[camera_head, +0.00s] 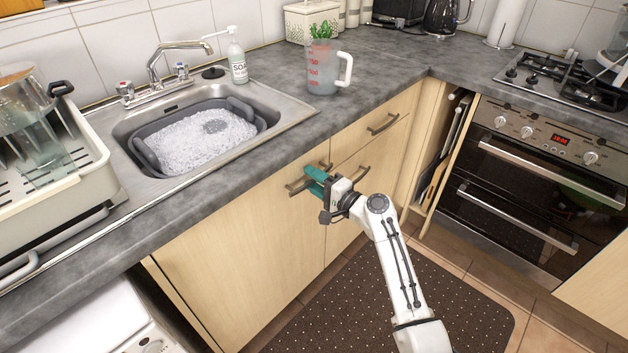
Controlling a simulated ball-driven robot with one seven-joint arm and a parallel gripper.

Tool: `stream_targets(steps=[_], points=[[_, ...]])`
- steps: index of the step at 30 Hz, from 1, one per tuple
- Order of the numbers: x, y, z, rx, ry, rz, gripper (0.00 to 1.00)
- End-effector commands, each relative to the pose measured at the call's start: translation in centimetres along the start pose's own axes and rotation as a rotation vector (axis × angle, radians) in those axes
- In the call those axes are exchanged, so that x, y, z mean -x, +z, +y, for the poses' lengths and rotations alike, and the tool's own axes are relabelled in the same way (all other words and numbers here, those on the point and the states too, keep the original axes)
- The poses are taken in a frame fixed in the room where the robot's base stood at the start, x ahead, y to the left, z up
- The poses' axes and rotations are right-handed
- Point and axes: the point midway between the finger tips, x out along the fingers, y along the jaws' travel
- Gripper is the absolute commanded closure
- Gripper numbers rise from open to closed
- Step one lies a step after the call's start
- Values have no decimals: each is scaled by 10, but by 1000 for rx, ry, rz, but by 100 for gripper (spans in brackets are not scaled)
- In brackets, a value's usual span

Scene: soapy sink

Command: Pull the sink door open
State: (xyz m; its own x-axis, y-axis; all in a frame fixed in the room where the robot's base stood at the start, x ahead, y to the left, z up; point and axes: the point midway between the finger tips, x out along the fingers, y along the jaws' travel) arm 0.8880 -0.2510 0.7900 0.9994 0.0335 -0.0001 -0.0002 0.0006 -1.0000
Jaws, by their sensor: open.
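The sink door (245,245) is a pale wooden cabinet door below the sink, and it looks shut. Its dark bar handle (297,187) is near its upper right corner. My gripper (312,180) has teal fingers and is open right at the right end of this handle, reaching in from the right. The fingers and the gripper body hide part of the handle. I cannot tell whether the fingers are around the bar or just beside it.
Another door handle (360,174) is close to my gripper's right, below a drawer handle (382,124). The countertop (260,170) overhangs the doors. A dark dotted mat (440,300) covers the floor. An oven (540,180) stands to the right, a white appliance (95,315) at lower left.

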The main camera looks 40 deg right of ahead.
Motion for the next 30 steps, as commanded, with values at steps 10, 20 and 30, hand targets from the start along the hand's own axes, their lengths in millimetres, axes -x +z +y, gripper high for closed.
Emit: stream_targets(steps=[10, 20, 30], points=[[0, 0, 0, 0, 0, -1, 72], [0, 0, 0, 0, 0, -1, 100], [0, 0, 1, 0, 1, -1, 100]])
